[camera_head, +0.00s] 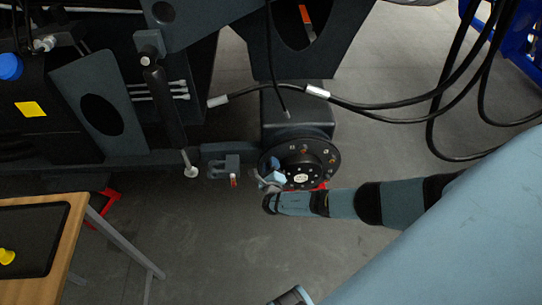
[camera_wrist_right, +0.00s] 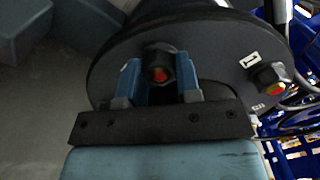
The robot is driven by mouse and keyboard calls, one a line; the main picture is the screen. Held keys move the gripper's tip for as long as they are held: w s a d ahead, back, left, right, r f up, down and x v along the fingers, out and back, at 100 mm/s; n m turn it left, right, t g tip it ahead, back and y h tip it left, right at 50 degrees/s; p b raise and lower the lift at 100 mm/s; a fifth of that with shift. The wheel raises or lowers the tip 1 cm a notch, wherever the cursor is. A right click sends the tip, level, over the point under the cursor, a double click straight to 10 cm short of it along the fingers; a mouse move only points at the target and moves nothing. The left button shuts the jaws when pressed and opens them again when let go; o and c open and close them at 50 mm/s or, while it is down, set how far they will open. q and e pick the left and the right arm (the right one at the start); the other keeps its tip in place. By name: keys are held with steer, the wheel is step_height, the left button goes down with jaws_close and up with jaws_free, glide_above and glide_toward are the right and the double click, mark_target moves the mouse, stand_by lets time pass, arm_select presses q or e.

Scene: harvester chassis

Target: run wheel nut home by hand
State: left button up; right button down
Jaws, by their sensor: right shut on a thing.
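The black round wheel hub (camera_head: 314,172) has several studs or nuts around its face and a pale centre. In the right wrist view its dark disc (camera_wrist_right: 215,50) fills the upper part. My right gripper (camera_head: 270,178) is at the hub's lower left edge in the head view. In the right wrist view my right gripper (camera_wrist_right: 159,78) has its two blue fingers on either side of a dark wheel nut (camera_wrist_right: 158,56) with a red-orange centre, shut on it at the disc. Another nut (camera_wrist_right: 268,76) sits further right beside a white label.
Black hoses (camera_head: 395,106) hang right of the hub. The dark chassis beam (camera_head: 120,163) runs left from it, with a small bracket (camera_head: 222,167) close by. A wooden table (camera_head: 68,238) stands at lower left. A blue rack (camera_head: 522,45) is at upper right. Grey floor below is open.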

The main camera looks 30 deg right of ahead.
arm_select(q)
steer(key=shift+w+f+b, duration=0.1)
steer(key=shift+w+b, duration=0.05)
steer(key=shift+b, duration=0.65)
arm_select(e)
steer(key=m, duration=0.5)
steer(key=c, duration=0.7)
jaws_free()
steer(key=shift+c, duration=0.2)
arm_select(q)
steer(key=shift+d+f, duration=0.1)
arm_select(e)
steer(key=shift+c, duration=1)
arm_select(q)
steer(key=shift+r+p, duration=0.5)
arm_select(e)
steer(key=shift+v, duration=1.1)
